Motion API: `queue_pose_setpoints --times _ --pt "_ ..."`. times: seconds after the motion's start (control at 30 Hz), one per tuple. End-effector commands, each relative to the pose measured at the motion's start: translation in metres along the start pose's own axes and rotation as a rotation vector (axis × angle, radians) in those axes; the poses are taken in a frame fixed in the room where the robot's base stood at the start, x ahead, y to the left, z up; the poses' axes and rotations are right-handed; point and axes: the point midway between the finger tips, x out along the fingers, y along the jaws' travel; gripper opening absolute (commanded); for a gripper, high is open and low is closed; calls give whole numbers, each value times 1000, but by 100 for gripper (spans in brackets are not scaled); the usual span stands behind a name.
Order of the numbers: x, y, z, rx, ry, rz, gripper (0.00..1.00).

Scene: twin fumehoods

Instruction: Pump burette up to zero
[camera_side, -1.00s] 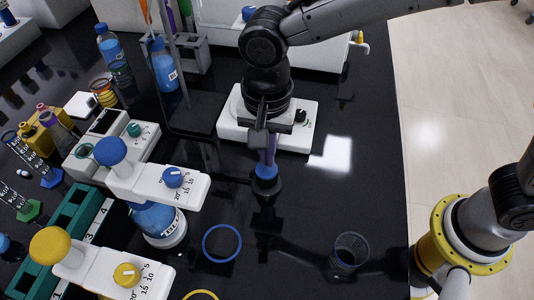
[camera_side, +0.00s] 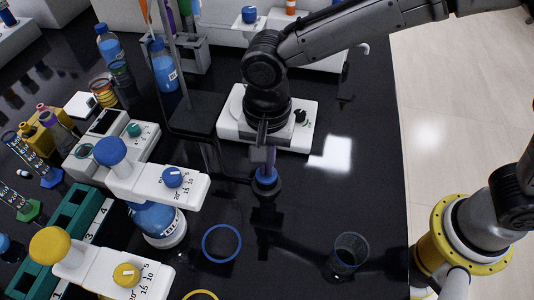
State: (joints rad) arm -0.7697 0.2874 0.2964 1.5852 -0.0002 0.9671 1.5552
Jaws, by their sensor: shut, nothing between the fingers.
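My gripper (camera_side: 263,158) points down in the middle of the black bench, in front of a white device with a black knob (camera_side: 299,116). Its fingers are shut with nothing between them. Just below them a small piece with a blue collar (camera_side: 267,175) and dark base stands on the bench. Purple shows above the collar, partly behind the fingers; I cannot tell if they touch it. A tall thin rod (camera_side: 178,60) rises at the back left from a dark stand base (camera_side: 196,113). I cannot clearly make out the burette or its scale.
White dispensers with a blue knob (camera_side: 173,177) and a yellow knob (camera_side: 126,274) stand at left on bottles. A blue ring (camera_side: 221,243) and a glass beaker (camera_side: 349,252) stand in front. A blue bottle (camera_side: 164,66) is at the back left. The bench right of my gripper is mostly clear.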

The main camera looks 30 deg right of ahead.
Motion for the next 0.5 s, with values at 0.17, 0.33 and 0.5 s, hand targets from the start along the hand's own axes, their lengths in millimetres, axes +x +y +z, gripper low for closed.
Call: queue_pose_setpoints --times 0.17,0.33,0.5 --pt "2 1 0 0 0 10 0" --pt "-23 0 0 0 0 3 0" --pt "-62 -1 0 0 0 -3 0"
